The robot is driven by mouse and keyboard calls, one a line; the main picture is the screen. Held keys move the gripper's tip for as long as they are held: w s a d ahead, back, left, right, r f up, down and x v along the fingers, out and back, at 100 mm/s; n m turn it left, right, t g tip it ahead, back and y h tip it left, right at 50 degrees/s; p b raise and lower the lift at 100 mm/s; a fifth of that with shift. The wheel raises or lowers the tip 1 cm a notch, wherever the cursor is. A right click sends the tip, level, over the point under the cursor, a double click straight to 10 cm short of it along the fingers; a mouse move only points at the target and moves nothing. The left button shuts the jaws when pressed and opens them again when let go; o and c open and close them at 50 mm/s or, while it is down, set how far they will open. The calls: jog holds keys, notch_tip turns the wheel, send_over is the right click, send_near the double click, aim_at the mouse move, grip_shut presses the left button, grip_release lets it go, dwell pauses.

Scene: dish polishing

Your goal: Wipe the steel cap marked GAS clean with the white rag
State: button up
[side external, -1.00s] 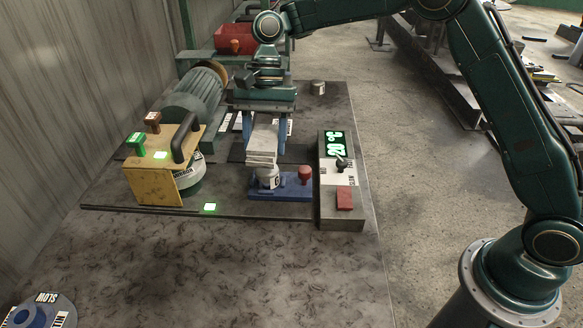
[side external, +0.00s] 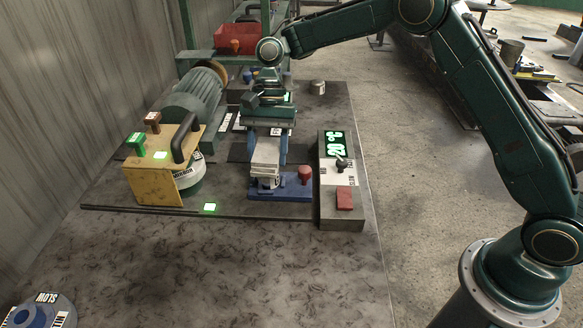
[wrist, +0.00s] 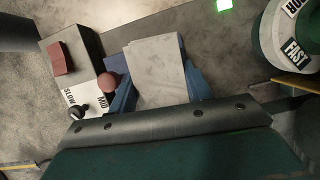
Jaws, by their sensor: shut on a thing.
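My gripper (side external: 268,150) is shut on the white rag (side external: 265,158), a flat, pale cloth pad hanging between its blue fingers. The rag is over the blue fixture (side external: 297,190) at the front of the bench. In the wrist view the rag (wrist: 157,66) covers the middle of the blue fixture (wrist: 122,100). A steel cap (side external: 266,184) sits in the fixture, mostly hidden by the rag; I cannot read its mark. Whether the rag touches it is unclear.
A grey control box (side external: 343,215) with a green display and red button stands right of the fixture. A red knob (side external: 305,174) rises from the fixture. A yellow-cased machine (side external: 150,183) stands left. A small steel cylinder (side external: 318,87) stands behind.

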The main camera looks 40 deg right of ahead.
aim_at(266, 158)
jog(key=shift+s+a, duration=0.9)
jog(key=shift+a, duration=0.2)
jog(key=shift+w+d, duration=0.4)
jog(key=shift+d, duration=0.25)
jog(key=shift+w+d, duration=0.35)
jog(key=shift+w, duration=0.3)
jog(key=shift+s+a, duration=1)
jog(key=shift+s, duration=0.3)
jog(key=shift+d+r, duration=0.1)
jog(key=shift+r, duration=3.9)
jog(key=shift+f, duration=0.15)
